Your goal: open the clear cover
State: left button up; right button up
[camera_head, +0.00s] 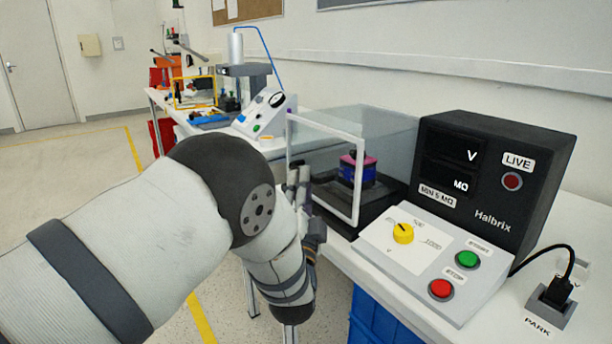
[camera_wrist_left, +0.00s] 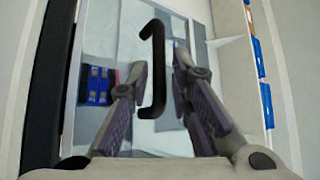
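The clear cover (camera_head: 326,126) is a see-through box with a white-framed front panel, on the table right of centre in the head view. The panel appears closed. A pink, black and blue part (camera_head: 357,170) shows inside. In the left wrist view the cover's panel (camera_wrist_left: 112,48) carries a black bar handle (camera_wrist_left: 157,70). My left gripper (camera_wrist_left: 160,68) is open, with one finger on each side of the handle; I cannot tell whether they touch it. In the head view my left gripper (camera_head: 303,180) is at the panel, partly hidden by my arm. My right gripper is not in view.
A black Halbrix meter (camera_head: 500,190) and a control box (camera_head: 425,250) with a yellow knob, green and red buttons stand to the right. A plug sits in the PARK socket (camera_head: 552,300). Another bench (camera_head: 215,115) with equipment is behind. A blue bin (camera_head: 375,318) is below.

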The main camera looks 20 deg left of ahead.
pick_arm(q)
jog(key=shift+x, duration=1.55)
jog(key=shift+c, duration=0.6)
grip_shut()
